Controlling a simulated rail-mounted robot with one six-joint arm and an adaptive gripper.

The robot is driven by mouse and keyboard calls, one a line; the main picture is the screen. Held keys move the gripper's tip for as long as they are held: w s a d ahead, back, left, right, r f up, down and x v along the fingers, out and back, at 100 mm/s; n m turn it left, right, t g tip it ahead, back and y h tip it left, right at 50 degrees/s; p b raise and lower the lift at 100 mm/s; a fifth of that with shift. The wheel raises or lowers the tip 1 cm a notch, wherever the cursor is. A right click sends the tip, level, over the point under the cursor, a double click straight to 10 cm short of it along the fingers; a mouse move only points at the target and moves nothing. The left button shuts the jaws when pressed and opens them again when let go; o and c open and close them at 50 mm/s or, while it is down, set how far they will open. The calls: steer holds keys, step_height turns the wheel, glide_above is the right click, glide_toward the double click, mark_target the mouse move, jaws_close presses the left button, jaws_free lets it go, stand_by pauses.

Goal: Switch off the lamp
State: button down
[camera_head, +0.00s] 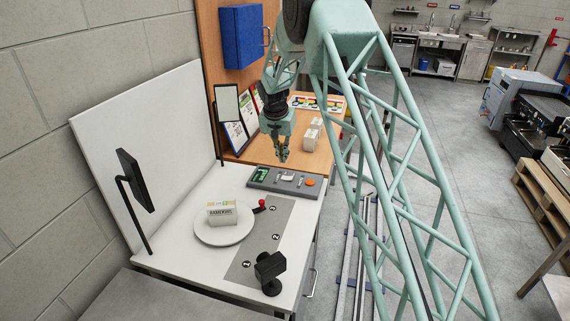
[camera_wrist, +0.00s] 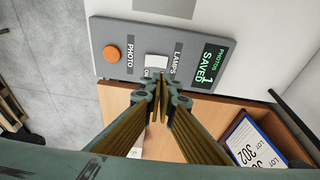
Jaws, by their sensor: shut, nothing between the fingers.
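A grey control panel (camera_head: 256,182) lies at the back edge of the white table. In the wrist view the panel (camera_wrist: 112,67) carries a white rocker switch (camera_wrist: 157,62) between the labels "LAMPS" and "ON". I cannot tell which way the rocker is tilted. My gripper (camera_head: 284,158) points down above the panel. In the wrist view its shut, empty fingertips (camera_wrist: 160,88) appear just beside the switch; contact cannot be told. A black flat panel on a bent stand (camera_head: 135,180), apparently a lamp, stands at the left. A similar white-faced one (camera_head: 228,104) stands farther back.
The panel also has an orange button (camera_wrist: 112,54) marked "PHOTO" and a green display (camera_wrist: 206,64) reading "1 SAVED". A white box (camera_head: 222,213) sits on a round white plate (camera_head: 225,236). A black camera-like device (camera_head: 270,268) stands in front.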

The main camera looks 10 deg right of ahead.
steer(key=v, duration=0.2)
steer(key=a+v, duration=0.1)
steer(key=v, duration=0.1)
steer(key=shift+w+r, duration=0.1)
steer(key=shift+r, duration=0.05)
stand_by(0.4)
steer(key=s+d+r+n+b, duration=0.1)
steer(key=s+d+r+b, duration=0.1)
steer(key=s+r, duration=0.75)
steer(key=s+d+r+b, duration=0.1)
steer(key=s+d+r, duration=0.2)
steer(key=s+r, duration=0.7)
steer(key=s+d+r+n+b, duration=0.15)
steer(key=s+r, duration=0.35)
steer(key=s, duration=0.9)
steer(key=s+f+n+b, duration=0.1)
steer(key=s+f+b, duration=0.1)
steer(key=s, duration=1.8)
steer(key=s+d+f+n+t+y+b, duration=0.1)
steer(key=s+f+b, duration=0.2)
steer(key=s, duration=1.6)
steer(key=shift+s+d, duration=0.35)
steer(key=shift+s, duration=0.05)
